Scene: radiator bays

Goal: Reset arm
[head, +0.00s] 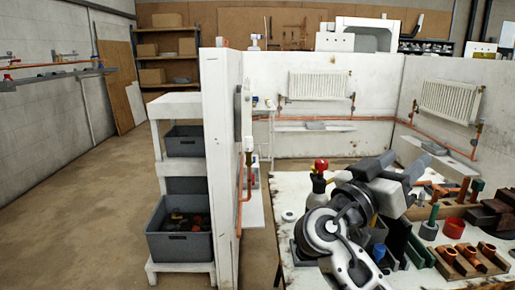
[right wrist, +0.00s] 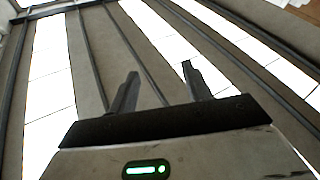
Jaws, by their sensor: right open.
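My right arm reaches up over the workbench in the head view, folded, with its right gripper (head: 404,177) raised above the bench top. In the right wrist view the two dark fingers of the right gripper (right wrist: 160,68) stand apart with nothing between them. They point up toward the ceiling and its bright light panels (right wrist: 52,62). My left arm and gripper are not in view. My right arm hides part of the bench and some items behind it.
The white workbench (head: 292,182) carries a red-capped bottle (head: 319,178), wooden blocks with copper fittings (head: 466,262) and a red ring (head: 453,228). A partition wall (head: 222,150) and a shelf rack with grey bins (head: 179,245) stand left. Open floor (head: 85,200) lies further left.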

